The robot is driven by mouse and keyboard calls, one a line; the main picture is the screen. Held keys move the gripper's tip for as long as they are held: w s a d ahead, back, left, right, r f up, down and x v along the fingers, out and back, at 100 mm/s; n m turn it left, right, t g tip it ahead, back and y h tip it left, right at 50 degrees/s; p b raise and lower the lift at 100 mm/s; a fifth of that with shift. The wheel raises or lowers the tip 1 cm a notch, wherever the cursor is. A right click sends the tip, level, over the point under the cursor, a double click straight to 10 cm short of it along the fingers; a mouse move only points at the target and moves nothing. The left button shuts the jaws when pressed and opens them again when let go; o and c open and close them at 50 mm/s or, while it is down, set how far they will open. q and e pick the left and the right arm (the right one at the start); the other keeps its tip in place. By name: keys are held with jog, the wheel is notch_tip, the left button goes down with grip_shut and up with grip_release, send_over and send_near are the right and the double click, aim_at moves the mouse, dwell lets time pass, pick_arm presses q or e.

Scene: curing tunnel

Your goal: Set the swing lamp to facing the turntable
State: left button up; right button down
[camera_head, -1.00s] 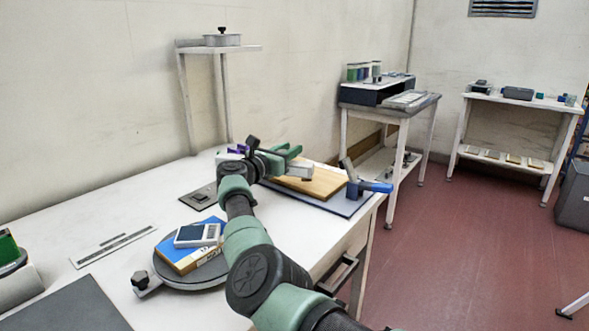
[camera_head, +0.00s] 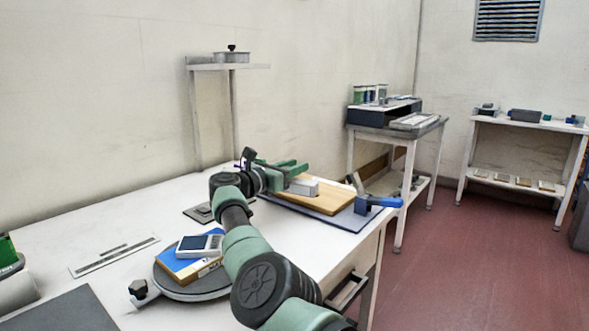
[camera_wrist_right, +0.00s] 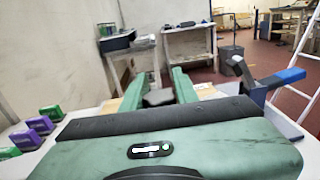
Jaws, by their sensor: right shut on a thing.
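My right gripper (camera_head: 287,172) is over the back of the table, beside a wooden board. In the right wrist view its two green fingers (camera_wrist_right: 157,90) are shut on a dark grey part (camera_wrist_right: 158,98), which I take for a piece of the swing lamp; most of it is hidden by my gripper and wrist. A light grey block (camera_head: 304,187) shows just beyond the fingers, over the board. The round turntable (camera_head: 190,293) is at the front left of the gripper and carries a blue-topped box (camera_head: 178,266) and a small meter (camera_head: 200,245). My left gripper is out of view.
The wooden board (camera_head: 325,203) lies on a blue-grey mat (camera_head: 350,221), with a blue-handled device (camera_head: 378,204) at its right. Purple blocks (camera_wrist_right: 40,124) and green blocks stand left of my gripper. A raised shelf (camera_head: 205,67) stands behind.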

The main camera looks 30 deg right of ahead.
jog(key=shift+a, duration=0.1)
jog(key=c, duration=1.1)
grip_release()
jog(key=shift+v, duration=3.9)
